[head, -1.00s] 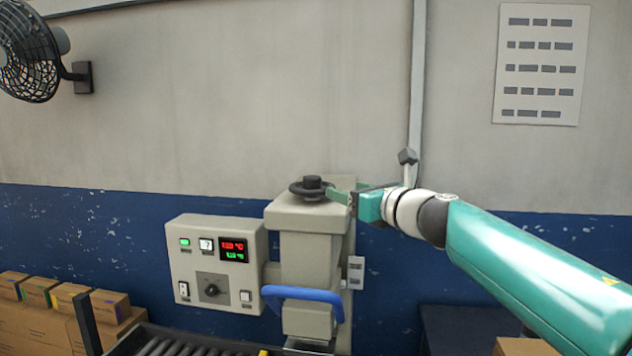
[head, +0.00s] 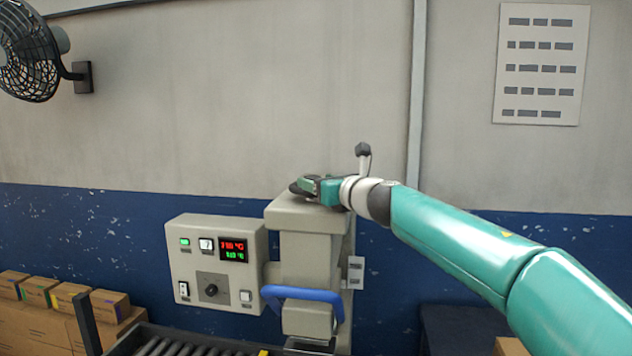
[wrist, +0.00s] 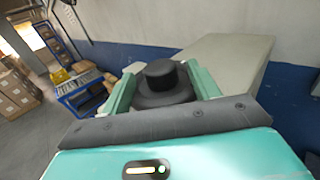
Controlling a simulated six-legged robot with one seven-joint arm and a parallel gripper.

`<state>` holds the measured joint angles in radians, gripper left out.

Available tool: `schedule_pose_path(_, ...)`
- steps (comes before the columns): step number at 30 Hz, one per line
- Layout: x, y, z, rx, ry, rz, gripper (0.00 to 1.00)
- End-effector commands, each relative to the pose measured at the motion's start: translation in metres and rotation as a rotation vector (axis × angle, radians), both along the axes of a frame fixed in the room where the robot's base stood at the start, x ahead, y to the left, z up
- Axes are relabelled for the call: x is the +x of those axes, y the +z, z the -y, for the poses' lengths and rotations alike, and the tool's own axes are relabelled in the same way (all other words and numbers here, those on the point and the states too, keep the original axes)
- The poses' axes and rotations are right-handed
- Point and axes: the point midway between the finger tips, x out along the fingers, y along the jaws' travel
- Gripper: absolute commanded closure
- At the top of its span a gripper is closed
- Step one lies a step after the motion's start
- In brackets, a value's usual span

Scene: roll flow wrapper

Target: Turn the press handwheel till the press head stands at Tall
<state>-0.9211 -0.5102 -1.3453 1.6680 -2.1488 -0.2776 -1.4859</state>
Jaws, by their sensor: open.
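The black press handwheel (head: 298,187) sits on top of the beige press column (head: 312,245). In the head view my gripper (head: 308,187) is at the handwheel and hides most of it. In the wrist view the handwheel's round hub (wrist: 161,76) stands between the two green fingers of my gripper (wrist: 162,88). The fingers are apart, one on each side of the hub. I cannot tell whether either finger touches it. The press head (head: 307,320) is low on the column, behind a blue handle bar (head: 303,294). A small label plate (head: 356,270) is on the column's right side; its marks are unreadable.
A control box (head: 215,262) with a lit display stands left of the column. A roller conveyor (head: 170,346) runs below. Cartons (head: 105,305) are stacked at the lower left. A wall fan (head: 30,50) hangs at the upper left. The space above the press is clear.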

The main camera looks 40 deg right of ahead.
Motion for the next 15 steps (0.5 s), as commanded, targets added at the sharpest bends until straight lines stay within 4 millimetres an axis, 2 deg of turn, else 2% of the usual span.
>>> schedule_pose_path(6,0.015,0.000,0.001,0.000,0.001,0.000,0.39)
schedule_pose_path(15,0.017,0.000,0.002,0.000,0.000,0.000,0.39)
